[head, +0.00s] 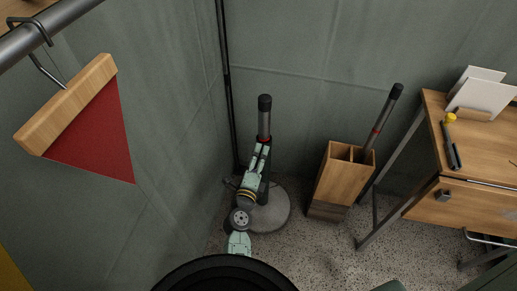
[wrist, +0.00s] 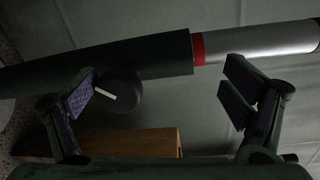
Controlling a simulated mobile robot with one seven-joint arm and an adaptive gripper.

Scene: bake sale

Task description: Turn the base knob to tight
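A stand with a round grey base (head: 272,212) stands on the floor in the corner. Its pole has a silver upper tube (head: 264,122) with a black cap. In the wrist view its dark lower tube (wrist: 150,62), red band (wrist: 198,48) and silver tube cross the picture. A round black knob (wrist: 122,92) with a white mark sits on the dark tube's side. My gripper (wrist: 158,92) is open, with the knob between its fingers, closer to the left finger. I cannot tell if that finger touches it. In the head view my gripper (head: 262,152) is at the pole; the knob is hidden.
A wooden box (head: 342,180) with another silver-and-black pole (head: 382,125) stands to the right of the stand. A wooden desk (head: 485,150) is further right. A red pennant (head: 100,135) hangs from a rail at the left. Walls close the corner behind the stand.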

